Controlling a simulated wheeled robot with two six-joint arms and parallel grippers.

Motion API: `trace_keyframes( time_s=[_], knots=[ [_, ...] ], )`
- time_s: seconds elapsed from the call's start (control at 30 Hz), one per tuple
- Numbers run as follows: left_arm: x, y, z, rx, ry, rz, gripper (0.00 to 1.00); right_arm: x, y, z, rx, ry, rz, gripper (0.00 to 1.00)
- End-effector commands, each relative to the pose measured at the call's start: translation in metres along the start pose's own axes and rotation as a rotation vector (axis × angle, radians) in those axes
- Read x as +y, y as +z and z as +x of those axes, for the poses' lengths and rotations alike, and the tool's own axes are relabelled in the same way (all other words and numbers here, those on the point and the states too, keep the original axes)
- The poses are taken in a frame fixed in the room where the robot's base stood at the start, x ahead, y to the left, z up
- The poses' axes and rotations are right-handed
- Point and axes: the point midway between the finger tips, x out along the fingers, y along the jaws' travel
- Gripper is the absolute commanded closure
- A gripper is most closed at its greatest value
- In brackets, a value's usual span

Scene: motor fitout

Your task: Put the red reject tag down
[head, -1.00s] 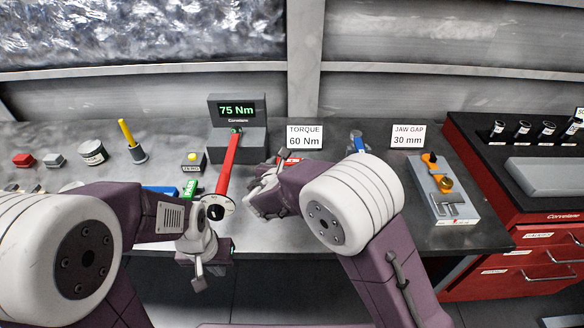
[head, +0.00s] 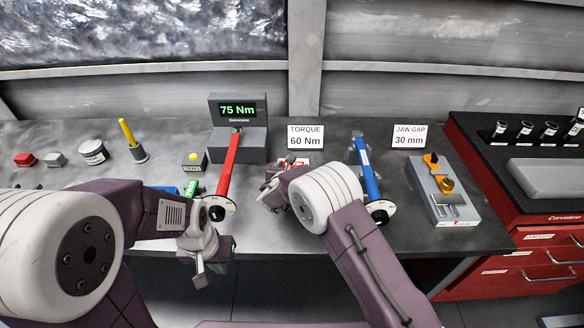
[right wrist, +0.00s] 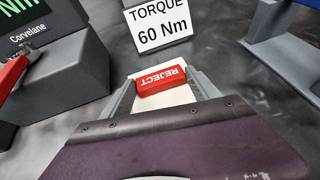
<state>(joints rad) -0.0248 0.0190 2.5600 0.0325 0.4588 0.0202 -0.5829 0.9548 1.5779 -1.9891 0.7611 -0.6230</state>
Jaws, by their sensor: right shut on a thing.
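The red reject tag (right wrist: 160,79), with white "REJECT" lettering, sits between the two fingers of my right gripper (right wrist: 163,92) in the right wrist view. The lettering appears upside down there. In the head view, the tag (head: 291,161) shows only as a small red and white patch beyond my right gripper (head: 276,177), just below the torque sign. The right gripper is shut on the tag. I cannot tell whether the tag touches the bench. My left gripper (head: 199,276) hangs at the bench's front edge; its finger opening is not clear.
The "TORQUE 60 Nm" sign (head: 305,136) stands just behind the tag. A red torque wrench (head: 228,168) on the 75 Nm tester (head: 238,140) lies to the left. A blue wrench (head: 368,170) and jaw-gap fixture (head: 444,190) are to the right. Bare bench (head: 335,155) lies between.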

Motion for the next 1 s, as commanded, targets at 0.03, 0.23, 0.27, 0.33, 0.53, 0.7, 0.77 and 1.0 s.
trace_keyframes(
  time_s=[0.03, 0.23, 0.27, 0.33, 0.53, 0.7, 0.77, 1.0],
  knots=[
    [0.000, 0.000, 0.002, 0.000, 0.000, 0.000, 1.00, 0.000, -0.002, 0.001, 0.000, 0.000, 0.000, 0.68],
    [0.000, 0.000, 0.004, 0.000, 0.000, 0.000, 1.00, 0.000, -0.003, 0.001, 0.001, 0.000, -0.001, 0.07],
    [0.000, 0.000, 0.004, 0.000, 0.000, 0.000, 1.00, 0.000, -0.003, 0.001, 0.001, 0.000, -0.001, 0.07],
    [0.000, 0.000, 0.004, 0.000, 0.000, 0.000, 1.00, 0.000, -0.003, 0.001, 0.001, 0.000, -0.001, 0.07],
    [0.000, 0.000, 0.002, 0.000, 0.000, 0.000, 1.00, 0.000, -0.001, 0.000, 0.001, 0.000, -0.001, 0.07],
    [0.000, 0.000, 0.002, 0.000, 0.000, 0.000, 1.00, 0.002, 0.000, -0.017, 0.001, 0.003, -0.003, 0.07],
    [0.000, 0.000, 0.004, 0.000, 0.000, 0.000, 1.00, 0.001, -0.001, -0.030, 0.001, 0.003, -0.003, 0.07],
    [0.000, 0.001, 0.008, 0.000, 0.000, 0.000, 1.00, 0.001, 0.000, -0.091, 0.000, 0.003, -0.002, 0.07]
  ],
)
